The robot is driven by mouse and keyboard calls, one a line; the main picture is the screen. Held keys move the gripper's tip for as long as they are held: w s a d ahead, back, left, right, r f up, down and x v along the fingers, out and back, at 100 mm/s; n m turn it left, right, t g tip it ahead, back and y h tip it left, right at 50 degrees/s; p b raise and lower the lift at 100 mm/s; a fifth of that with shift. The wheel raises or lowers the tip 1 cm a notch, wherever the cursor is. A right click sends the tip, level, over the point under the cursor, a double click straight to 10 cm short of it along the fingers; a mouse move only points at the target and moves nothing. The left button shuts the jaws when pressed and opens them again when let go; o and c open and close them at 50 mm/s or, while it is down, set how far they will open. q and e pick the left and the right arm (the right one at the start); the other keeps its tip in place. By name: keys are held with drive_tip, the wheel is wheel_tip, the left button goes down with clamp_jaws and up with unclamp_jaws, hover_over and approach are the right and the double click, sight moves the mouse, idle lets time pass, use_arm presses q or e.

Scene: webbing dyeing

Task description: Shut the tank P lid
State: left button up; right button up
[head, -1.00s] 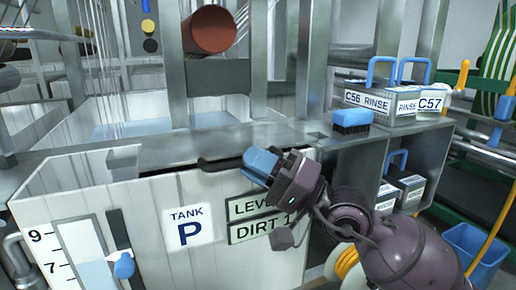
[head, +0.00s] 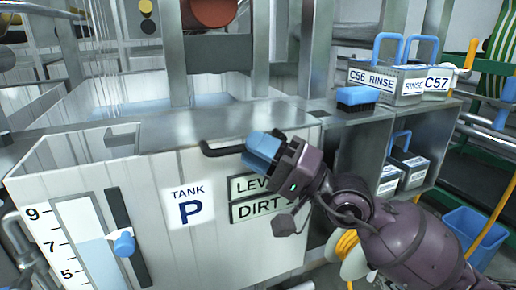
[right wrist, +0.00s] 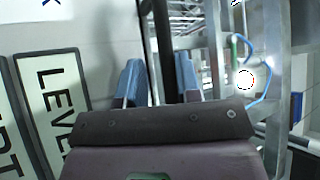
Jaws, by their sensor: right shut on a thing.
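Tank P (head: 160,215) is a pale panelled tank with a "TANK P" label on its front. Its grey metal lid (head: 175,136) covers the middle and right of the top; the left end shows open. A black bar handle (head: 222,149) runs along the lid's front edge. My right gripper (head: 262,151) is shut on the handle's right part, its blue fingers hiding that end. In the right wrist view the dark handle bar (right wrist: 158,45) passes between the two blue fingers of the gripper (right wrist: 160,82). My left gripper is not in view.
A blue brush (head: 358,98) and rinse boxes (head: 385,80) stand on the metal counter to the right. A level gauge with a blue knob (head: 124,243) is on the tank's front left. A blue bin (head: 468,238) stands at lower right.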

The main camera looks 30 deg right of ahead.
drive_tip(key=shift+f, duration=0.2)
use_arm(q)
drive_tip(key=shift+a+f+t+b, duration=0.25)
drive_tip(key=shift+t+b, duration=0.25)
drive_tip(key=shift+b, duration=0.75)
use_arm(e)
drive_tip(key=v, duration=1)
drive_tip(key=shift+s+d, duration=0.2)
drive_tip(key=shift+d, duration=0.05)
